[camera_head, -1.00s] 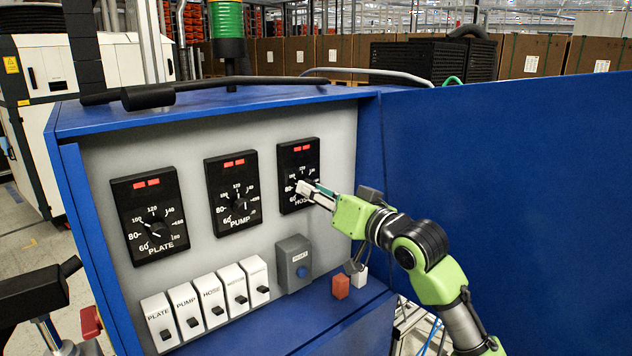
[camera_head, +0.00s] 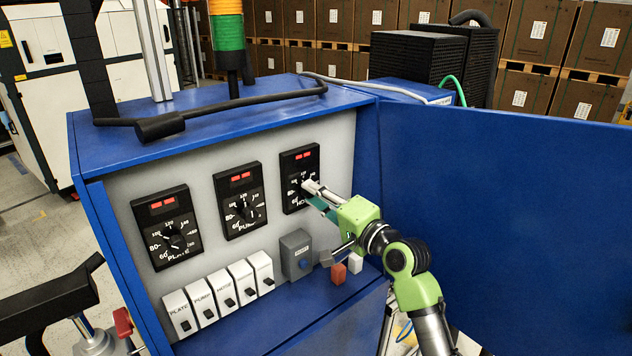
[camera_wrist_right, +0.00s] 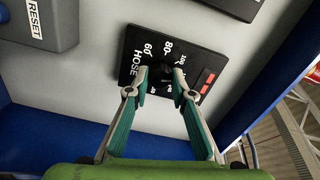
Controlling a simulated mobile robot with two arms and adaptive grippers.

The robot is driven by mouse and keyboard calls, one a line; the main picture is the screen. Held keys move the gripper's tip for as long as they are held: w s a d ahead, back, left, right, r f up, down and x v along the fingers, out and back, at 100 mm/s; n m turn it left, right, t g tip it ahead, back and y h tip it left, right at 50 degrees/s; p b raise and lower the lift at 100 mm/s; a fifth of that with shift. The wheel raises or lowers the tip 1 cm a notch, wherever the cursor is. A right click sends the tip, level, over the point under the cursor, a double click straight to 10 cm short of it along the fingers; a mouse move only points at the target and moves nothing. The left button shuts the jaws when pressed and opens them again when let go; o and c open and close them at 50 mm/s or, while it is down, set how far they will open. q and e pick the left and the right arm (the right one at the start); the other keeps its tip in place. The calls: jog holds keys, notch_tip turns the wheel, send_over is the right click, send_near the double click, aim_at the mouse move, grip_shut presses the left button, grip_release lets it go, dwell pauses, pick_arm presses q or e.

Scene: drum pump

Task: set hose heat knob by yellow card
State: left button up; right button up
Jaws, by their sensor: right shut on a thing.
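The black hose dial (camera_head: 298,165), with white numbers and two red marks, is the rightmost of three dials on the grey panel. My right gripper (camera_head: 307,185) reaches it from the lower right. In the right wrist view its two teal-backed fingers (camera_wrist_right: 161,78) are shut on the black hose knob (camera_wrist_right: 168,66), at the middle of the dial. The fingers hide part of the knob, so I cannot read its setting. The plate dial (camera_head: 150,217) and pump dial (camera_head: 224,190) are to the left, untouched. I see no yellow card. My left gripper is not in view.
Several white switches (camera_head: 224,290) and a grey reset box (camera_head: 296,246) sit below the dials. The blue door (camera_head: 500,210) stands open at right.

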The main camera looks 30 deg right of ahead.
jog(key=shift+r+m+p, duration=0.2)
jog(key=shift+m+p, duration=1.25)
jog(key=shift+m, duration=4.25)
jog(key=o, duration=1.1)
jog(key=shift+o, duration=0.2)
jog(key=shift+w, duration=0.15)
jog(key=shift+f, duration=0.1)
